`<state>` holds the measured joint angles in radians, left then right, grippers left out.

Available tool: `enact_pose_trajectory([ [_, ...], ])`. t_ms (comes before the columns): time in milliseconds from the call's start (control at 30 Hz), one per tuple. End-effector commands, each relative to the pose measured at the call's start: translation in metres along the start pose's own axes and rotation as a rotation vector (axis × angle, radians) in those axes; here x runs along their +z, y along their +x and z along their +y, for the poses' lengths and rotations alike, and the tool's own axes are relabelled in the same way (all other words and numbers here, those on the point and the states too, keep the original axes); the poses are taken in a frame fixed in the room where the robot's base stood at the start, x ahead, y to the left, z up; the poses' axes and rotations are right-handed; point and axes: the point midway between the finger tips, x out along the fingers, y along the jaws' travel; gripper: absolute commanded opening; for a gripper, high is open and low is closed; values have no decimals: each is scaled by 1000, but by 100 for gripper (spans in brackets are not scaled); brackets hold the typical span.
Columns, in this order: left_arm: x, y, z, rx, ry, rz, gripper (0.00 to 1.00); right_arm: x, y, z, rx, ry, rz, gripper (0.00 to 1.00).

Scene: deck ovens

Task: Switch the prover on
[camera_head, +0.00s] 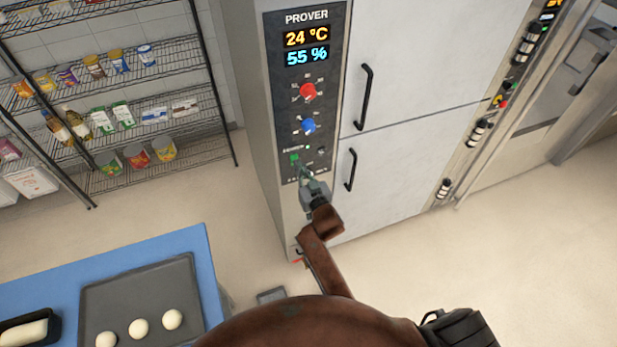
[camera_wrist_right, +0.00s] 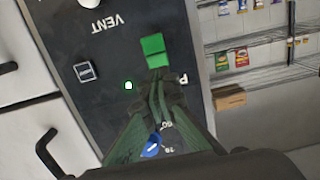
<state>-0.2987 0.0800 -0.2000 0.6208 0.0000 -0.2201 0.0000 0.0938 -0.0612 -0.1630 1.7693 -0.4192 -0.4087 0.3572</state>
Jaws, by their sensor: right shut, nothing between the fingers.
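The prover (camera_head: 395,70) is a tall light-grey cabinet with a dark control panel (camera_head: 335,45). Its display (camera_head: 306,47) is lit and reads 24 °C and 55 %. A green rocker switch (camera_head: 295,159) sits low on the panel; it also shows large in the wrist view (camera_wrist_right: 154,50). My right gripper (camera_head: 303,174) is shut and empty, its fingertips (camera_wrist_right: 160,80) close to the green switch; whether they touch it I cannot tell. A small pale lamp (camera_wrist_right: 128,85) beside the switch looks lit. My left gripper is not in view.
A red knob (camera_head: 308,91) and a blue knob (camera_head: 308,125) sit above the switch. A small square button (camera_wrist_right: 86,71) is near it. Black door handles (camera_head: 364,97) stand out to the right. A blue table (camera_head: 150,255) with a dough tray (camera_head: 185,275) stands at lower left.

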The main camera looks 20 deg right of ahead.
Motion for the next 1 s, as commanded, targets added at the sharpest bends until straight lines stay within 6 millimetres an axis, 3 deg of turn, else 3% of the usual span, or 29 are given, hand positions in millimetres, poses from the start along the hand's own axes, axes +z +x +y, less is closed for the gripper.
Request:
enact_pose_trajectory([
  [33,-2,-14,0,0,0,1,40,-9,-8,0,0,2,-1,0],
  [233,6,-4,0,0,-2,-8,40,-12,-51,-4,-7,0,1,0],
  [500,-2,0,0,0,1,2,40,-23,-92,-7,-12,-1,1,0],
  [1000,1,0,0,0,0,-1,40,-26,-103,-5,-8,-1,1,0],
])
